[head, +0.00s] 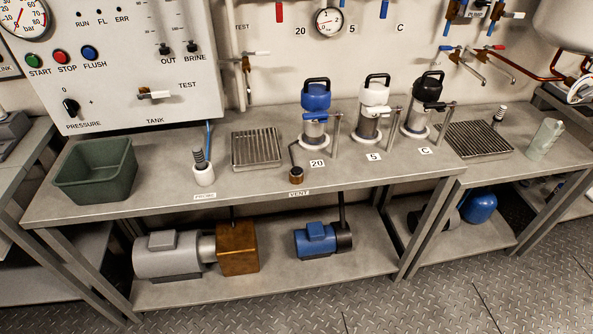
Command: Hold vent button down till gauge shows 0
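A small brown knurled piece with a dark top (296,174) stands on the bench just behind the VENT label (299,194); it looks like the vent button. A bent pipe runs from it up towards the blue-topped filter housing (315,98) marked 20. Nothing touches the brown piece. A small round gauge (328,22) is on the wall panel above the housings; its needle is too small to read surely. A larger gauge (25,17) is cut off at the top left. Neither of my grippers is in view.
White-topped (373,97) and black-topped (428,95) housings stand to the right. A green bin (95,170), a white probe holder (204,176) and a drain grate (257,148) are on the left. The bench's front strip is mostly clear. Pumps sit on the lower shelf (275,285).

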